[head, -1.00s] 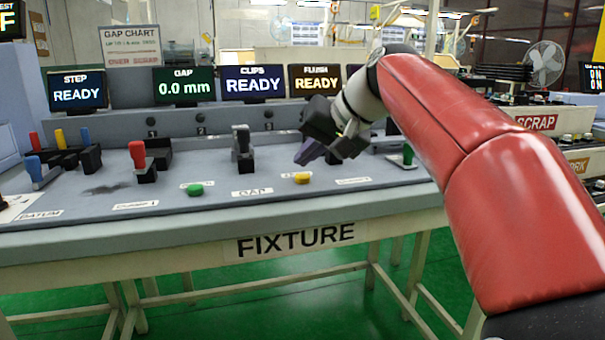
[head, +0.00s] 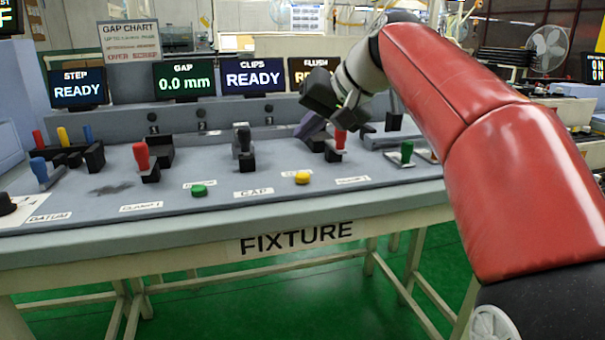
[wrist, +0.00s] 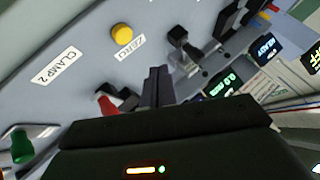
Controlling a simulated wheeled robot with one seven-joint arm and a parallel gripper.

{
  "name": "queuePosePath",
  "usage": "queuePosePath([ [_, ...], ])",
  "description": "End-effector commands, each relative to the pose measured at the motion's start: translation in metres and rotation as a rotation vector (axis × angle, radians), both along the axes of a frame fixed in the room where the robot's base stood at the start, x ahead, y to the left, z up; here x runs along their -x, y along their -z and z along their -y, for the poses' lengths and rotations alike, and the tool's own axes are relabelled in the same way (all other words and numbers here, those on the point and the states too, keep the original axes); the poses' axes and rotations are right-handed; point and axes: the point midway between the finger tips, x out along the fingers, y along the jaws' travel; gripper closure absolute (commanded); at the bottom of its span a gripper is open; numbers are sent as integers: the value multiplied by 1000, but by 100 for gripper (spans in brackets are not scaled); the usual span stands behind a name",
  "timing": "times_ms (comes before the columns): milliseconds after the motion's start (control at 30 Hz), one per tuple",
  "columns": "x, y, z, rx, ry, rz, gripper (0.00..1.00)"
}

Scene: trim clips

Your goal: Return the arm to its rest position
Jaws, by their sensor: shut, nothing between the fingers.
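My gripper (head: 312,127) is shut and empty. In the head view it hangs above the right half of the grey fixture table (head: 150,262), in front of the screens. In the wrist view the two closed fingers (wrist: 157,86) point over the panel. The red handle (wrist: 107,104) is left of the fingers and the yellow button (wrist: 122,35) lies beyond them. I see no contact between the fingers and the panel. My red arm reaches in from the right.
The panel carries another red-handled clamp (head: 142,156), a black lever (head: 243,140), a green button (head: 199,190) and a green handle (head: 407,152). Screens, such as the GAP display (head: 184,80), line the back. A fan (head: 549,48) stands at the back right.

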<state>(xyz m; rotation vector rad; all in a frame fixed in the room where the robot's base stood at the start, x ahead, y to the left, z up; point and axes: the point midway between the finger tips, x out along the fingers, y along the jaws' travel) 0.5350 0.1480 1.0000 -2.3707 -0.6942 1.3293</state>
Motion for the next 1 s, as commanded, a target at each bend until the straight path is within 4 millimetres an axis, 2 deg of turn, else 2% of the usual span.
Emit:
queuePosePath([
  [233,4,3,4,5,8,-3,100],
  [367,25,18,25,35,54,-16,100],
  [467,58,45,51,91,107,-31,100],
  [567,99,83,76,168,159,-43,100],
  [800,197,190,122,384,232,-54,100],
  [900,227,227,135,461,244,-54,100],
  [1000,247,253,143,513,250,-54,100],
])
